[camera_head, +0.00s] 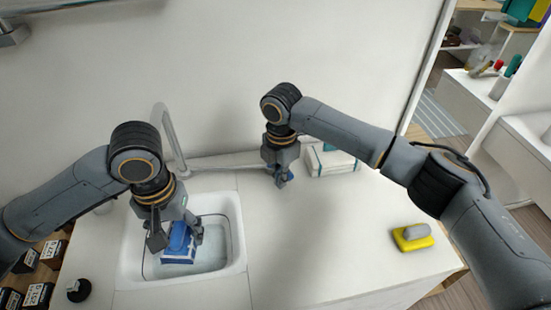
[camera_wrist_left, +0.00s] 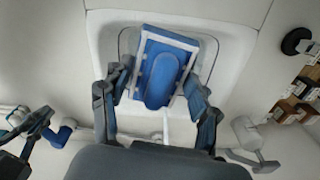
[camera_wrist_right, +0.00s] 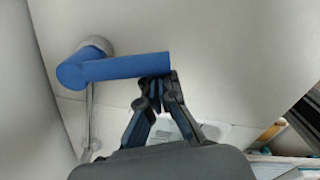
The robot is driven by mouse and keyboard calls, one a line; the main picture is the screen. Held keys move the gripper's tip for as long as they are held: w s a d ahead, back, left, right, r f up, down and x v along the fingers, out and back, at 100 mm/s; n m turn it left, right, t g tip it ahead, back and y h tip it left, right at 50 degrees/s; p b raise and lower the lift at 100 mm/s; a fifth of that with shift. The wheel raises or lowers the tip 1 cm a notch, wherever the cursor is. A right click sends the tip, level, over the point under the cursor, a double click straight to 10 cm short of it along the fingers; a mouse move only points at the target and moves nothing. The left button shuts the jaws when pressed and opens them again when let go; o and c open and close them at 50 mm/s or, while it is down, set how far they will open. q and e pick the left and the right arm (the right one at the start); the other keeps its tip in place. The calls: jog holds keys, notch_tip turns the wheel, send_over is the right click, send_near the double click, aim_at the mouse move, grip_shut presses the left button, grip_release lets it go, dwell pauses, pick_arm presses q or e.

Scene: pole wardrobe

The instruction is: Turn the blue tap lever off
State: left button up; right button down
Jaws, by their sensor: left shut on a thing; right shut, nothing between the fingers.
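The blue tap lever (camera_head: 290,175) is at the counter's back, beside the right gripper. In the right wrist view the lever (camera_wrist_right: 125,68) extends sideways from a round grey base. My right gripper (camera_head: 281,180) is shut with nothing between its fingers. In the right wrist view its fingertips (camera_wrist_right: 157,88) are at the lever's free end; I cannot tell whether they touch. My left gripper (camera_head: 177,240) is shut on a blue and white block (camera_wrist_left: 160,75), low in the white sink (camera_head: 235,250). The lever (camera_wrist_left: 62,133) also shows in the left wrist view.
A grey tap spout (camera_head: 168,125) rises behind the sink. A white and teal packet (camera_head: 335,162) lies right of the right gripper. A yellow sponge-like block (camera_head: 412,237) with a grey top sits at the counter's right. Dark labelled boxes (camera_head: 38,293) stand at the left. The middle counter is clear.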

aim_at(291, 173)
pick_arm(q)
jog(key=shift+r, duration=0.25)
pick_arm(e)
jog(key=shift+w+d, duration=0.15)
jog(key=shift+d, duration=0.2)
pick_arm(q)
jog(key=shift+r, duration=0.15)
pick_arm(e)
jog(key=shift+d, duration=0.1)
pick_arm(q)
jog(key=shift+r+p, duration=0.3)
jog(key=shift+p, duration=0.25)
pick_arm(e)
jog(key=shift+w+d, duration=0.4)
jog(key=shift+d, duration=0.15)
pick_arm(q)
jog(key=shift+r, duration=0.1)
jog(key=shift+r+p, duration=0.25)
jog(key=shift+p, duration=0.1)
pick_arm(e)
jog(key=shift+w+d, duration=0.25)
jog(key=shift+d, duration=0.05)
pick_arm(q)
jog(key=shift+a, duration=0.1)
pick_arm(e)
jog(key=shift+d, duration=0.1)
jog(key=shift+w, duration=0.1)
